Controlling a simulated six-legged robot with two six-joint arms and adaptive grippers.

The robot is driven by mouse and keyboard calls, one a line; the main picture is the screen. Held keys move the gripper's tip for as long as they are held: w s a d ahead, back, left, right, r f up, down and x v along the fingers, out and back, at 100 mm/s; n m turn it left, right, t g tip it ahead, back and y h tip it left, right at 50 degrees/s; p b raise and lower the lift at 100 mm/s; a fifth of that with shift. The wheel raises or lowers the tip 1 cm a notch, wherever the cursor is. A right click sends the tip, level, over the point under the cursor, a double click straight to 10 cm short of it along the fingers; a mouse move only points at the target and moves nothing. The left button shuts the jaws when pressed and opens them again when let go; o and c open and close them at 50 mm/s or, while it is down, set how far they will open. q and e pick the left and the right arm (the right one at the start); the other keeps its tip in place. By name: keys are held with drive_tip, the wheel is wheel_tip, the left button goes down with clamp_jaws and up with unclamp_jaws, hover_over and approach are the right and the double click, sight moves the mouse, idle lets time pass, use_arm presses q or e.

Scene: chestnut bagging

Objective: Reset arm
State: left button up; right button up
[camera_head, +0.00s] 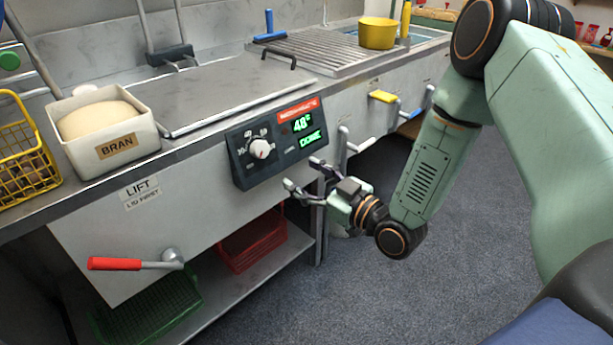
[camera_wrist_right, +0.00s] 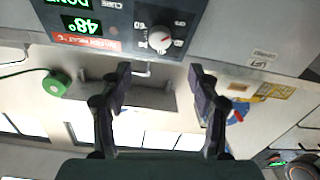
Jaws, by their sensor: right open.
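My right gripper (camera_head: 303,178) is open and empty in front of the steel counter unit, just below and right of its control panel (camera_head: 280,140). The panel shows a green 48° and DONE, with a white round knob at its left. In the right wrist view the two fingers of my right gripper (camera_wrist_right: 160,82) stand apart with nothing between them. The panel's knob (camera_wrist_right: 160,39) and display show upside down beyond the fingertips. My left gripper is not in view.
A white BRAN box (camera_head: 117,146) and a yellow wire basket (camera_head: 27,165) stand on the counter at left. A red-handled lever (camera_head: 115,263) sticks out below. Red (camera_head: 252,243) and green crates sit on the low shelf. Open carpeted floor lies at right.

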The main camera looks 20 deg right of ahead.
idle(0.4)
drive_tip(key=s+f+m+g+h, duration=0.4)
drive_tip(key=s+f+m+g, duration=0.3)
drive_tip(key=s+f, duration=0.7)
use_arm(q)
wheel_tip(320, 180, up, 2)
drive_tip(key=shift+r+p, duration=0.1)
drive_tip(key=shift+p, duration=1)
use_arm(e)
drive_tip(key=s+f+g+h, duration=0.1)
drive_tip(key=s+f+g, duration=0.1)
drive_tip(key=s, duration=0.5)
drive_tip(key=s+f+g+h, duration=0.1)
drive_tip(key=s+f+g, duration=0.1)
drive_tip(key=s+g, duration=0.2)
drive_tip(key=s+a+f+g, duration=0.1)
drive_tip(key=s+f+g, duration=0.2)
drive_tip(key=s, duration=0.8)
drive_tip(key=shift+g+h, duration=0.3)
drive_tip(key=shift+h, duration=0.1)
drive_tip(key=shift+a+f, duration=0.1)
